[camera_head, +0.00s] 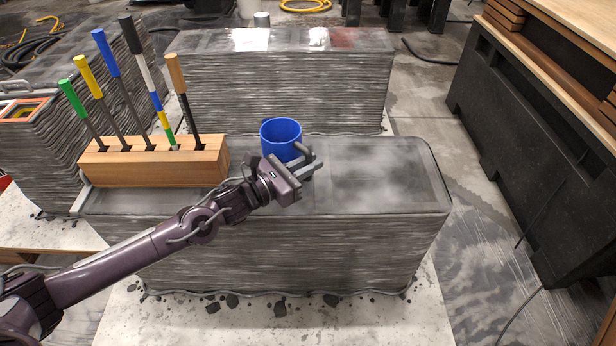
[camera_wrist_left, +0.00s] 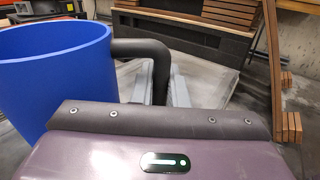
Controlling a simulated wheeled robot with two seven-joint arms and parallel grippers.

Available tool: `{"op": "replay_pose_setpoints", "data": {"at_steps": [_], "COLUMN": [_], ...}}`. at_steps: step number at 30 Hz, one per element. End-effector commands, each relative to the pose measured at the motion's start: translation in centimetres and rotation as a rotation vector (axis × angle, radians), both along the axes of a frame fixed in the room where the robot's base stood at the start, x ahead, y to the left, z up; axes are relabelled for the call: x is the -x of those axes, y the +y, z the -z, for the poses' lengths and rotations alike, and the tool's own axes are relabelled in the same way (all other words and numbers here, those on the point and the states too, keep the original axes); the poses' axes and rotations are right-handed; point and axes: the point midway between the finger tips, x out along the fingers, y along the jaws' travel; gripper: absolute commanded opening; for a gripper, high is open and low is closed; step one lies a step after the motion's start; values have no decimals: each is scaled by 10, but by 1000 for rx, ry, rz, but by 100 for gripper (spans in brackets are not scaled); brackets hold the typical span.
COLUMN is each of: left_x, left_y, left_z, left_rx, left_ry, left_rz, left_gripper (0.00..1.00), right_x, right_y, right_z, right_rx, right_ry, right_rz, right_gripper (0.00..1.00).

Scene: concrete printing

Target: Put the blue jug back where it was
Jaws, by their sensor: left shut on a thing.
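The blue jug (camera_head: 280,138) is at the middle of the near printed concrete block (camera_head: 385,185), just right of the wooden rack. It looks upright and its open top faces up. My left gripper (camera_head: 308,163) is at its right front side, shut on its dark handle. In the left wrist view the jug (camera_wrist_left: 60,75) fills the left side, with the black handle (camera_wrist_left: 143,48) running down between my grey fingers (camera_wrist_left: 166,88). The jug's base is hidden behind my gripper, so I cannot tell whether it touches the block. My right gripper is not in view.
A wooden rack (camera_head: 160,165) with several colour-handled tools stands left of the jug. The block top to the right is clear. Another printed block (camera_head: 280,85) stands behind. A black workbench (camera_head: 530,160) with a wooden top is at the right.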

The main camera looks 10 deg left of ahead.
Motion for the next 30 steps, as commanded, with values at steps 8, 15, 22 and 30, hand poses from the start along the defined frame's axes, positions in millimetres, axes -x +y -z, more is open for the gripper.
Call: {"op": "replay_pose_setpoints", "data": {"at_steps": [8, 15, 22, 30], "left_x": [0, 0, 0, 0], "left_y": [0, 0, 0, 0], "left_z": [36, 38, 40, 43], "left_rx": [1, 1, 1, -1], "left_ry": [-1, -4, -4, 2], "left_rz": [-1, -1, -1, 0], "left_gripper": [0, 0, 0, 35], "right_x": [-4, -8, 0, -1], "right_y": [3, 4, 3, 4], "right_z": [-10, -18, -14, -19], "right_rx": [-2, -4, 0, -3], "right_ry": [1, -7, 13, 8], "right_rz": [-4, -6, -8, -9], "right_gripper": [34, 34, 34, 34]}}
